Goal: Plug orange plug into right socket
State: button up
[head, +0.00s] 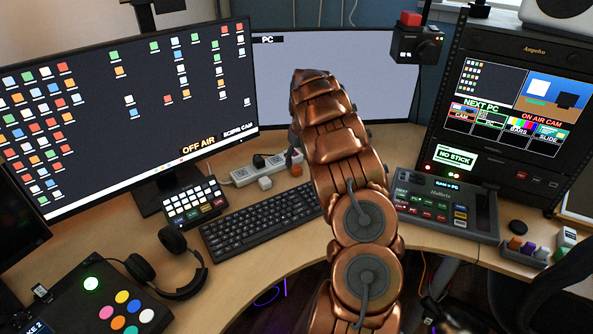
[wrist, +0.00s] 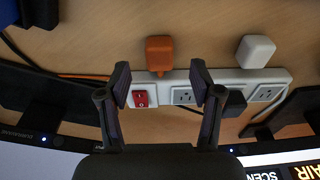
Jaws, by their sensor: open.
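In the wrist view the orange plug (wrist: 160,54) lies on the desk beside the white power strip (wrist: 213,76), its cord running left. My gripper (wrist: 160,70) is open, its two fingers apart on either side of the plug's line. No contact shows. The strip has a red switch (wrist: 141,97) at left and visible outlets at middle (wrist: 184,96) and right (wrist: 267,93). A black plug (wrist: 235,103) sits between these outlets, partly behind a finger. In the head view the orange plug (head: 297,168) shows beside my arm; the fingers are mostly hidden.
A white plug (wrist: 256,50) lies beside the strip. Monitors (head: 130,95) stand behind the strip (head: 242,174). A keyboard (head: 262,215), button pad (head: 195,203), headphones (head: 180,262) and switcher console (head: 443,207) occupy the desk. Bare wood lies around the plugs.

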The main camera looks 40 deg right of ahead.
aim_at(296, 166)
jog(key=shift+w+d+f+p, duration=0.1)
jog(key=shift+w+f+p, duration=0.1)
jog(key=shift+f, duration=0.55)
jog(key=shift+w+f+p, duration=0.15)
jog(key=shift+w+f, duration=0.1)
jog(key=shift+f, duration=0.55)
jog(key=shift+w+d+f+p, duration=0.1)
jog(key=shift+w+f+p, duration=0.1)
jog(key=shift+f, duration=0.55)
jog(key=shift+c, duration=0.2)
jog(key=c, duration=1.1)
